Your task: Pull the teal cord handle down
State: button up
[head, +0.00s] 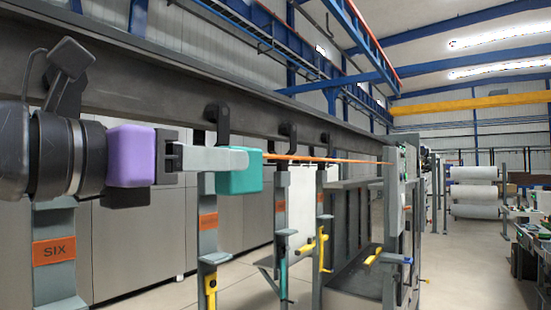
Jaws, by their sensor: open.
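The teal cord handle (239,183) is a block at the near visible end of a taut orange cord (320,160). The cord runs right towards a grey post. My gripper (236,159) reaches in from the left, roughly level, and is open. Its near light grey finger overlaps the handle's upper left part in the picture. The handle shows below and to the right of this finger. The far finger is hidden, and I cannot tell whether either finger touches the handle.
A dark overhead rail (170,85) runs above my gripper. Grey hangers with orange labels, one reading SIX (54,251), hang from hooks below it. Some hold yellow or teal pieces. A grey post with a box (397,185) stands right. Open floor (465,270) lies farther right.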

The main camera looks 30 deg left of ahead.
aim_at(253, 160)
jog(key=w+p, duration=0.1)
jog(key=w, duration=0.1)
jog(key=w+p, duration=0.1)
jog(key=w, duration=0.2)
jog(key=w+p, duration=0.1)
jog(key=w, duration=0.1)
jog(key=shift+w+d+r, duration=0.3)
jog(key=shift+d, duration=0.05)
jog(key=shift+w+f, duration=0.1)
jog(key=shift+w, duration=0.35)
grip_shut()
dwell(0.9)
